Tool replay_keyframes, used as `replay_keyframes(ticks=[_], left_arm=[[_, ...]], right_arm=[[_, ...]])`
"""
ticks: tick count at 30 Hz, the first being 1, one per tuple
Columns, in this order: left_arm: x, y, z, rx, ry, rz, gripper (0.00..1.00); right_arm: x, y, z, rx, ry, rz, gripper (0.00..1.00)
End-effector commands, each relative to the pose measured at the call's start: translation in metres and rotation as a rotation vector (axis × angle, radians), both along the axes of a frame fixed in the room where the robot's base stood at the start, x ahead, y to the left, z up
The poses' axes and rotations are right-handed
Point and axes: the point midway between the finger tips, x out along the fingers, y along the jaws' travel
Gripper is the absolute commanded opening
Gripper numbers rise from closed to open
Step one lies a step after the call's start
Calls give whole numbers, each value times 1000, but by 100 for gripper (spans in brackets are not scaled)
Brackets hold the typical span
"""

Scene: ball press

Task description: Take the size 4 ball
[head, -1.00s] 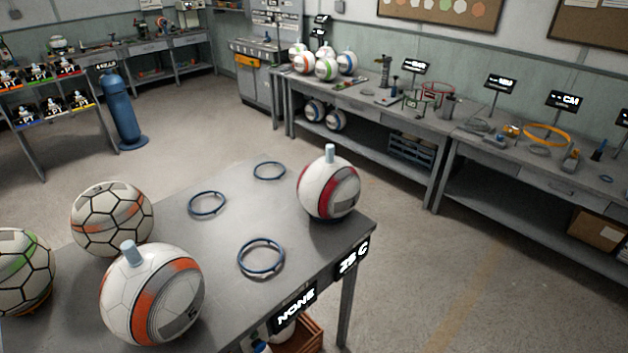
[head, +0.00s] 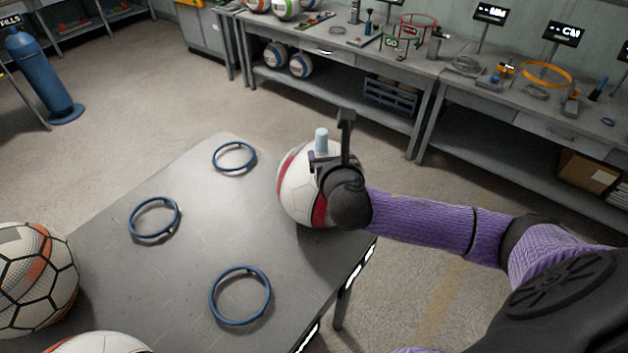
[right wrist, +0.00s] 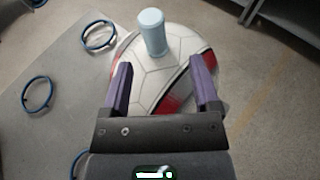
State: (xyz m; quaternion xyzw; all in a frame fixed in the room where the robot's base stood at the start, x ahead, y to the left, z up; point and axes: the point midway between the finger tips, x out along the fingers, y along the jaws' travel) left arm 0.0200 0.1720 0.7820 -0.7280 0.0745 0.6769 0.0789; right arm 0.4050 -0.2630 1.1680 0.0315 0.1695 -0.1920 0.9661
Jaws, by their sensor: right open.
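A white ball with red and dark bands (head: 296,190) sits at the right corner of the grey table (head: 190,265), with a pale blue plug (head: 321,141) upright on top. No size mark on it is readable. My right gripper (head: 332,145) is over the ball's right side in the head view and hides part of it. In the right wrist view its two purple fingers (right wrist: 160,68) are open, with the ball (right wrist: 165,60) behind and between them and the plug (right wrist: 152,32) beyond their tips. I cannot tell whether they touch the ball. My left gripper is not in view.
Three blue rings lie on the table: far (head: 234,157), left (head: 154,218) and near (head: 240,295). A white and orange ball with black lines (head: 35,280) and another ball's top (head: 100,343) are at the left. A workbench (head: 440,75) stands behind.

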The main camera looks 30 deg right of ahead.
Motion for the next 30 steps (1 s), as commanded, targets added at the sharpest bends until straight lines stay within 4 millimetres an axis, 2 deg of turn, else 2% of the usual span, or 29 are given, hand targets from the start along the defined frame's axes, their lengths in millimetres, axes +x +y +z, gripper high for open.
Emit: replay_keyframes(ticks=[3, 6, 14, 17, 25, 26, 30], left_arm=[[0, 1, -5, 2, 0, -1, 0], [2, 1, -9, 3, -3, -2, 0], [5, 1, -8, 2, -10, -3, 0], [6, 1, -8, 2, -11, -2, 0], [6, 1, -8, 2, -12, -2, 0], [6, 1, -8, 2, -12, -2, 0], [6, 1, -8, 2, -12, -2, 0]], right_arm=[[24, -6, -7, 3, -3, -4, 78], [39, -11, -13, 2, -1, -2, 78], [45, -14, -15, 2, 0, 0, 78], [45, -14, -15, 4, 1, 0, 61], [45, -14, -15, 4, 1, 0, 4], [45, -14, -15, 4, 1, 0, 0], [45, -14, -15, 4, 1, 0, 0]])
